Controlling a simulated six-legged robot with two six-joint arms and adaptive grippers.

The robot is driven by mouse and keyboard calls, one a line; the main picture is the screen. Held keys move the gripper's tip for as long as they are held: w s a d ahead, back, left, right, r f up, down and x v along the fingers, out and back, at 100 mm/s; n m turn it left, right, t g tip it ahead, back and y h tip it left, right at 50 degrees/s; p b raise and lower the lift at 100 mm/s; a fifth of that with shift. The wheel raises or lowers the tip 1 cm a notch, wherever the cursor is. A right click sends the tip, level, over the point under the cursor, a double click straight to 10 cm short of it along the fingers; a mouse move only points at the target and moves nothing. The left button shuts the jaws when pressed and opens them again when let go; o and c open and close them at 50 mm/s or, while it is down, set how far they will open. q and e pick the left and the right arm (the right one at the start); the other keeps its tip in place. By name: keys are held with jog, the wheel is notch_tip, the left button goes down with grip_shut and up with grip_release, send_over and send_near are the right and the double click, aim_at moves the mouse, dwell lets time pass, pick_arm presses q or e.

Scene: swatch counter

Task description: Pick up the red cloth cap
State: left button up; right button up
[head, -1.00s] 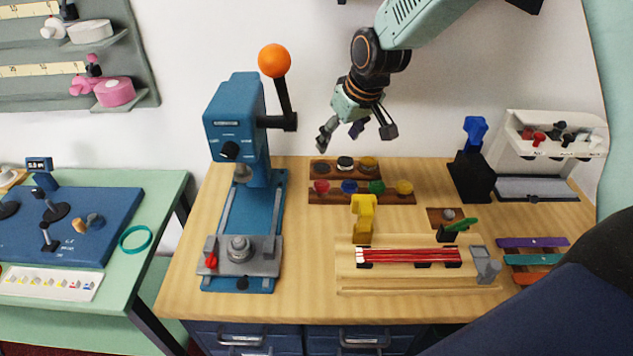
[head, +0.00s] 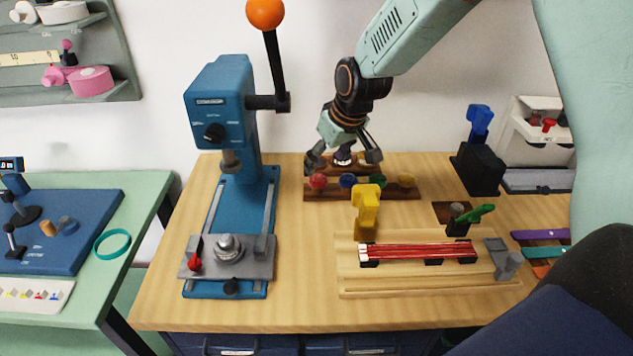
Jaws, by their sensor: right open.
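The red cloth cap (head: 318,181) is a small round red piece at the left end of the front row of a brown wooden rack (head: 311,196). A blue cap (head: 348,181), a green one (head: 377,180) and a yellow one (head: 406,180) sit to its right. My right gripper (head: 343,161) hangs over the rack with its fingers pointing down and spread. Its left finger appears just above and behind the red cap; I cannot tell whether they touch. It holds nothing that I can see and hides part of the rack's back row. My left gripper is out of view.
A blue press (head: 224,120) with an orange-knobbed lever stands left of the rack. A yellow clip-like piece (head: 366,208) stands close in front. Red sticks (head: 418,252) lie in a wooden tray (head: 430,288). A black holder (head: 478,170) stands right. Bare wood lies between press and tray.

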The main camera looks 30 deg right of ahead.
aim_at(318, 180)
jog(key=x, duration=0.3)
jog(key=b+x, duration=0.1)
jog(key=shift+s+d+f, duration=0.1)
jog(key=shift+s+f, duration=0.05)
jog(key=shift+f, duration=0.3)
jog(key=shift+w+a+f, duration=0.2)
jog(key=shift+w+f, duration=0.15)
jog(key=shift+w, duration=0.05)
jog(key=shift+s+d+r, duration=0.1)
jog(key=shift+s+d, duration=0.05)
jog(key=shift+s, duration=0.05)
jog(key=c, duration=0.4)
jog(key=shift+w, duration=0.1)
jog(key=c, duration=0.4)
